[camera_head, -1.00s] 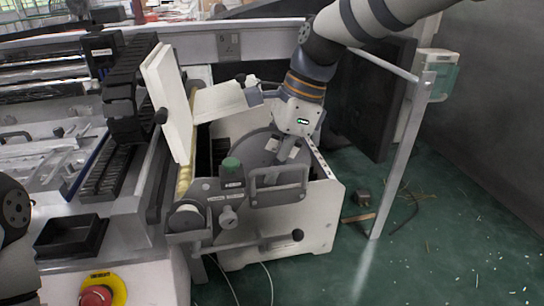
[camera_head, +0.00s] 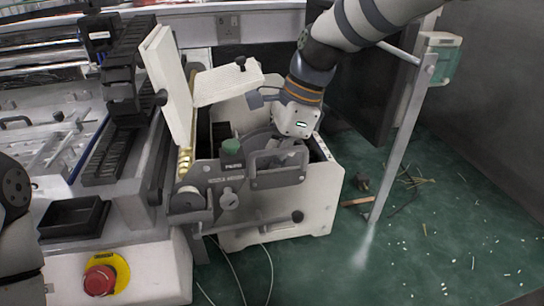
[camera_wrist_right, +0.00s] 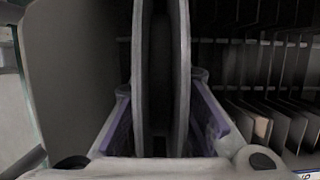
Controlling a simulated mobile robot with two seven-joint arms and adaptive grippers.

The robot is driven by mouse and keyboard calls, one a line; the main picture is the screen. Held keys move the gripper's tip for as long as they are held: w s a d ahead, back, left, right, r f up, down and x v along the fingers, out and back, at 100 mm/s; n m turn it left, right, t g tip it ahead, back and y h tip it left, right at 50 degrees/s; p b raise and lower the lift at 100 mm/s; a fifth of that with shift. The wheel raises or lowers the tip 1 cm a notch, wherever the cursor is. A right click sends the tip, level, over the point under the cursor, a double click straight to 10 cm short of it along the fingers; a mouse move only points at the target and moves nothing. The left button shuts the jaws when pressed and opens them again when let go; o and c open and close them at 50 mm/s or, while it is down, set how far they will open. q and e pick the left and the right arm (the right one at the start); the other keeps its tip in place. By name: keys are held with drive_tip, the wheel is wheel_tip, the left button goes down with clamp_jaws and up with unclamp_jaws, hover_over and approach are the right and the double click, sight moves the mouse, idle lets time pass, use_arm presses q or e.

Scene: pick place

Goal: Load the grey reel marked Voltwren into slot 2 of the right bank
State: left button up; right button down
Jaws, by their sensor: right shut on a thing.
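My right gripper (camera_head: 287,142) is shut on a grey reel (camera_head: 258,140) and holds it upright at the open top of the white housing (camera_head: 325,205). In the right wrist view the reel (camera_wrist_right: 160,70) stands edge-on between the purple-lined fingers (camera_wrist_right: 160,118). Most of the reel is hidden behind the feeder's front parts and handle. Its marking cannot be read. Thin dividers (camera_wrist_right: 275,115) of a slotted bank show to the right of the reel in the wrist view; the slot numbers cannot be read. Only a part of my left arm shows at the left edge; its gripper is outside the picture.
A tilted white panel (camera_head: 170,85) is to the left. A slanted metal post (camera_head: 400,150) stands at the right. A black tray (camera_head: 72,217) and red stop button (camera_head: 100,281) are front left.

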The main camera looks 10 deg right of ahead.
drive_tip(key=shift+f, duration=1.35)
drive_tip(key=shift+f, duration=0.1)
drive_tip(key=shift+f, duration=0.8)
drive_tip(key=c, duration=1.2)
unclamp_jaws()
drive_tip(key=shift+o, duration=0.2)
